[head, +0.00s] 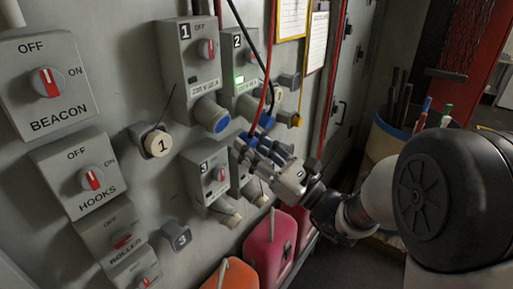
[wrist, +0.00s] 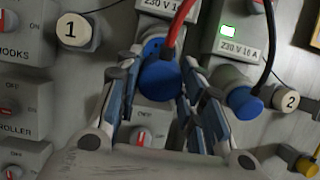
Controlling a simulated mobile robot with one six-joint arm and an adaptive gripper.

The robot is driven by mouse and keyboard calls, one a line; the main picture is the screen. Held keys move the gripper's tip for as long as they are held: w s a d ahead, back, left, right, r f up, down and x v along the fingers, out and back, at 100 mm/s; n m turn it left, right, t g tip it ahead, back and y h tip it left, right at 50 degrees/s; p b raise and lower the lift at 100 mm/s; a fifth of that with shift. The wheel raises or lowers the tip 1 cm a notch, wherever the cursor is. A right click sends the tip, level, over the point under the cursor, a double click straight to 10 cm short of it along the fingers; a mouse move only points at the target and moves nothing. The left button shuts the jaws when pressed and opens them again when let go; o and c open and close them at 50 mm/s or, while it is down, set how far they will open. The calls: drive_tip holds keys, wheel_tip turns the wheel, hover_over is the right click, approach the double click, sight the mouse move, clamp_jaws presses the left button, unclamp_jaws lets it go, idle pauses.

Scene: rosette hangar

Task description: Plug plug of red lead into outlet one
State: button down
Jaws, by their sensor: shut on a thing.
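The blue plug of the red lead (wrist: 160,82) is between the fingers of my gripper (wrist: 163,72), which is shut on it. The red lead (wrist: 181,25) rises from it. Outlet one (head: 212,116) is a grey socket with a blue face, below the box marked 1. In the wrist view the blue face of outlet one (wrist: 153,47) shows just behind and above the plug, partly hidden by it; I cannot tell whether they touch. In the head view my gripper (head: 249,143) is right of and below outlet one, and its fingers largely hide the plug.
A black lead's blue plug (wrist: 243,102) sits in outlet two, close right; a green lamp (wrist: 228,31) is lit above it. Outlet box 3 (head: 205,170) is below. A round tag 1 (head: 157,143) is left. Red and orange canisters (head: 270,245) stand beneath.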

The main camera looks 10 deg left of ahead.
drive_tip(key=shift+p+x, duration=0.65)
drive_tip(key=shift+x, duration=1.55)
drive_tip(key=shift+b, duration=0.35)
drive_tip(key=shift+w+a+r, duration=0.15)
drive_tip(key=shift+w+a, duration=0.05)
drive_tip(key=shift+a, duration=0.3)
drive_tip(key=c, duration=1)
unclamp_jaws()
